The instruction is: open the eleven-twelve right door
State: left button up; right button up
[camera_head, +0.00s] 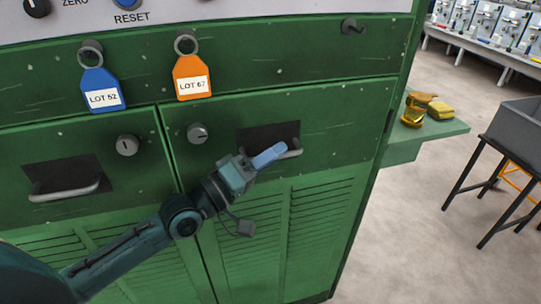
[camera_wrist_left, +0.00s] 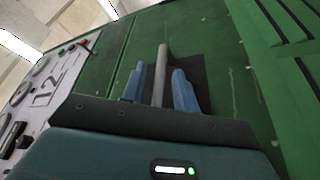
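The right door (camera_head: 320,215) is green and louvred, and looks shut, flush with the cabinet front. Its grey bar handle (camera_head: 293,154) sits over a dark recess near the top; my gripper covers its left part. My left gripper (camera_head: 270,155), with blue fingers, is at this handle. In the left wrist view the handle bar (camera_wrist_left: 161,72) runs between the two fingers (camera_wrist_left: 160,88), which stand apart on either side of it with narrow gaps. The green door face (camera_wrist_left: 215,60) lies behind. My right gripper is in neither view.
The left door has its own handle (camera_head: 65,189). Round locks, a blue tag (camera_head: 101,90) and an orange tag (camera_head: 191,77) are above. A green side shelf (camera_head: 430,134) holds yellow pieces; a grey bin (camera_head: 519,123) stands at right. Floor between is clear.

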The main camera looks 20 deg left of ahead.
pick_arm(q)
grip_shut()
jog(key=shift+s+d, duration=0.1)
dwell(0.6)
